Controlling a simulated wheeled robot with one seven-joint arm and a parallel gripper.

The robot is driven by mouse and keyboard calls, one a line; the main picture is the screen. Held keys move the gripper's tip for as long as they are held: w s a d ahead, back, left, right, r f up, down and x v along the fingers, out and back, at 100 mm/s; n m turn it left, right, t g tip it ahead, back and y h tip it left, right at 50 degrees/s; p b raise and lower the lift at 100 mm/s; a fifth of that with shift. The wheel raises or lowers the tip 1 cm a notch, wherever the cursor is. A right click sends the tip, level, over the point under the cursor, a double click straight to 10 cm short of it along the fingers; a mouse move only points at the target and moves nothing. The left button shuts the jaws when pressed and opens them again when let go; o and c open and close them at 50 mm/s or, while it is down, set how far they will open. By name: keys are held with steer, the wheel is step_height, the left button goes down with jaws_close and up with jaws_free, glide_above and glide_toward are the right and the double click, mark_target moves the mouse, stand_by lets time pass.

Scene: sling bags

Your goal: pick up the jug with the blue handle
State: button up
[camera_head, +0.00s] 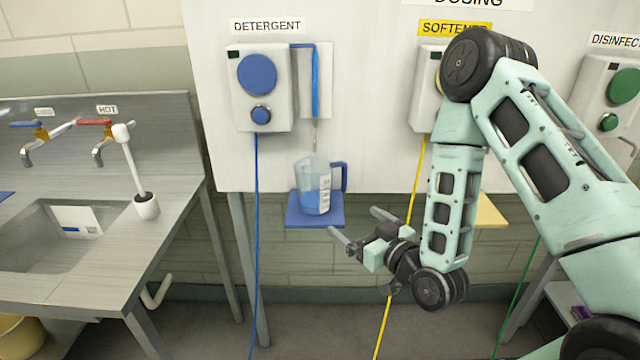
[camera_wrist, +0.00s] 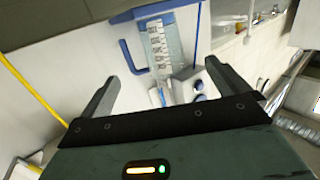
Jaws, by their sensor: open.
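The jug with the blue handle (camera_head: 313,187) is clear and stands upright on a small blue shelf (camera_head: 314,219) under the detergent dispenser. Some blue liquid shows in its lower part, and its handle is on the right side. The jug also shows in the wrist view (camera_wrist: 163,50), ahead of the fingers, near the top. My gripper (camera_head: 357,229) is open and empty, just below and to the right of the blue shelf in the head view. The fingers (camera_wrist: 166,88) are apart in the wrist view and do not touch the jug.
The detergent dispenser (camera_head: 262,88) hangs above the jug, with a blue tube hanging from its spout. A yellow hose (camera_head: 419,175) runs down near my arm. A yellow shelf (camera_head: 490,212) is partly behind my arm.

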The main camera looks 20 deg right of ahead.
mark_target(324, 196)
steer(key=b+x, duration=0.7)
steer(key=x, duration=0.4)
steer(key=shift+w+r, duration=0.2)
steer(key=shift+p+x, duration=0.7)
steer(key=shift+x, duration=2.2)
steer(key=shift+f, duration=0.15)
steer(key=shift+c, duration=0.3)
steer(key=c, duration=1)
steer(key=shift+c, duration=0.4)
